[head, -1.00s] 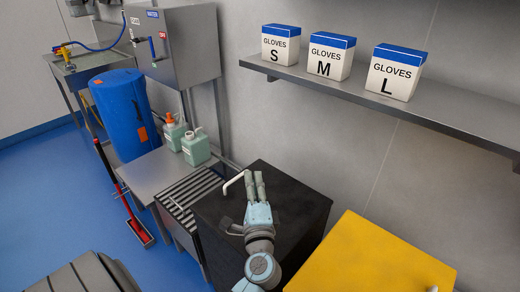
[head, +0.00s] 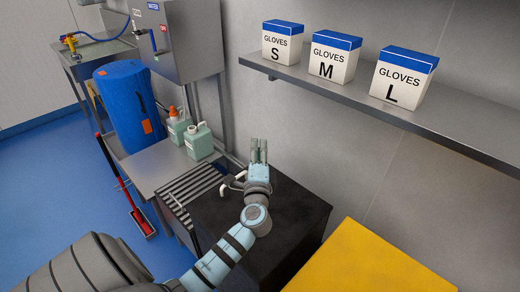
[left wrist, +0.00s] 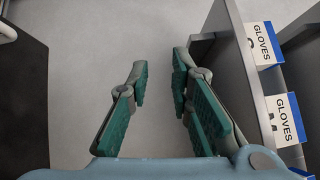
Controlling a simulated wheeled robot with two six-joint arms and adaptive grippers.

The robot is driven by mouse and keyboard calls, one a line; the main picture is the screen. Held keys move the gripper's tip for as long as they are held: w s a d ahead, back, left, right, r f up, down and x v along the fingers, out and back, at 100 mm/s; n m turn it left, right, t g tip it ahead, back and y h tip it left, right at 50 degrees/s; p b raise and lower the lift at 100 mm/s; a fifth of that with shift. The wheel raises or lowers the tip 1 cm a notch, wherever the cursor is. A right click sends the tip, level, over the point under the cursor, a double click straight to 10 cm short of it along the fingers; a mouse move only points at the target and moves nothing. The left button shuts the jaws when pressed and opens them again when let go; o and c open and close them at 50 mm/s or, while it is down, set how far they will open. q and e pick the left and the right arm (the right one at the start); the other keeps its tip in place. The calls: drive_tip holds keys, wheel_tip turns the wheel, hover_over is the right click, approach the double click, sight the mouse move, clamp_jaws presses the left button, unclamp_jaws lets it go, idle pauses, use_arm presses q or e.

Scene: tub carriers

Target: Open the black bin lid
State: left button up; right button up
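The black bin (head: 285,226) stands against the wall with its flat dark lid down. A white bent handle (head: 229,186) shows at the lid's left, partly hidden by my left gripper. My left gripper (head: 258,146) is above the lid's far part, its fingers pointing at the wall. In the left wrist view the gripper (left wrist: 160,82) has its fingers apart with nothing between them. A dark surface (left wrist: 22,100), seemingly the bin, and a white bar end (left wrist: 7,30), seemingly the handle, lie left of the fingers, apart from them. My right gripper is not in view.
A yellow lid (head: 360,262) is to the right of the black bin. A steel table (head: 160,172) with bottles (head: 198,142) and a slatted rack (head: 192,188) is to the left. A wall shelf (head: 420,118) with glove boxes (head: 402,78) is above right.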

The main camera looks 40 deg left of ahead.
use_arm(q)
drive_tip(key=shift+s+a, duration=0.2)
clamp_jaws()
drive_tip(key=shift+w, duration=0.1)
drive_tip(key=shift+c, duration=2.2)
unclamp_jaws()
drive_tip(key=o, duration=0.4)
drive_tip(key=shift+o, duration=0.2)
drive_tip(key=v, duration=1.2)
